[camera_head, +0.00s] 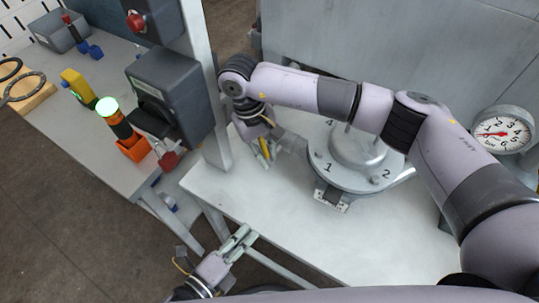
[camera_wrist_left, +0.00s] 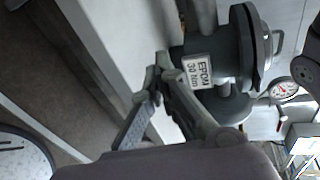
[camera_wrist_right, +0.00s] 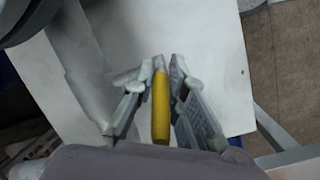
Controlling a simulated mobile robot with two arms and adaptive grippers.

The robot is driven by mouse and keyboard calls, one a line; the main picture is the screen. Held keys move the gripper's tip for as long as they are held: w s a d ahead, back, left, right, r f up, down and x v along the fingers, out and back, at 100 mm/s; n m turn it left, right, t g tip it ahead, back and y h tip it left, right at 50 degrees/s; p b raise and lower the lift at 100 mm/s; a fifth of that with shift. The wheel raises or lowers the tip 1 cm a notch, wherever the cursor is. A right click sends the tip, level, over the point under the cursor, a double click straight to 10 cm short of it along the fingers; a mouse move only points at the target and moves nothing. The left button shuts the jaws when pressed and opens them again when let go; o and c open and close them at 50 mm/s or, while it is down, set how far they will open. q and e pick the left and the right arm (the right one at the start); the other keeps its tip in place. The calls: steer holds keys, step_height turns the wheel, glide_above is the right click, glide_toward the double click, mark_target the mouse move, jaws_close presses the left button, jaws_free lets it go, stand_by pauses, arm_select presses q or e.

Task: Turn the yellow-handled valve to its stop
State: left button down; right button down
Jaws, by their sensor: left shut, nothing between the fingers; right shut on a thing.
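The yellow valve handle (camera_wrist_right: 161,108) stands between the fingers of my right gripper (camera_wrist_right: 162,72), which is shut on it in the right wrist view. In the head view the right gripper (camera_head: 268,150) is at the left side of the valve, with the yellow handle (camera_head: 264,149) partly hidden by the fingers. The round grey flange (camera_head: 345,172) carries the numbers 1, 2 and 4; my right arm covers part of it. My left gripper (camera_head: 243,238) is shut and empty near the front left table edge, apart from the valve. It also shows in the left wrist view (camera_wrist_left: 160,70).
A pressure gauge (camera_head: 503,130) is at the right. A grey post (camera_head: 208,90) with a switch box (camera_head: 170,98) stands left of the valve. A side bench (camera_head: 60,115) holds a lit green lamp (camera_head: 107,107) and tools. The white table's front (camera_head: 330,245) is clear.

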arm_select(q)
steer(key=w+d+r+n+t, duration=0.1)
steer(key=d+r+n+t, duration=0.15)
steer(key=r, duration=0.45)
steer(key=w+d+r+n+t, duration=0.1)
steer(key=w+d+r+n, duration=0.15)
steer(key=r, duration=0.35)
steer(key=w+d+f, duration=0.1)
steer(key=w+d, duration=0.1)
steer(key=w, duration=0.8)
steer(key=shift+w+a, duration=0.1)
steer(key=shift+w+a+n, duration=0.4)
steer(key=shift+a, duration=0.05)
arm_select(e)
steer(key=shift+s, duration=0.15)
